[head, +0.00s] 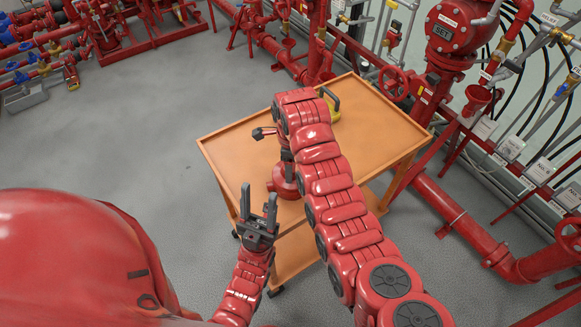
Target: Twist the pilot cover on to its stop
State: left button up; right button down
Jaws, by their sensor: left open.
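A red valve body (281,184) stands on the orange cart, with a round flanged base and a dark, narrower part above it. My right arm passes in front and hides much of it. I cannot make out the pilot cover for certain. A small red and black part (262,133) sticks out left of my right arm above the cart; I cannot tell what it belongs to. My left gripper (259,192) is open and empty, fingers pointing up the picture, near the cart's front left edge, left of and apart from the valve body. My right gripper is hidden behind its own arm.
The orange cart (234,150) has a raised rim and a lower shelf. Red pipes and a large valve (450,28) stand on the right. Grey floor is open on the left.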

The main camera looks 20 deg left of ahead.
jog(key=shift+w+m+b, duration=0.1)
jog(key=shift+m+b, duration=0.35)
jog(key=shift+m, duration=0.85)
jog(key=shift+m+b, duration=0.45)
jog(key=shift+m, duration=0.55)
jog(key=shift+r+m, duration=0.1)
jog(key=shift+m, duration=0.5)
grip_release()
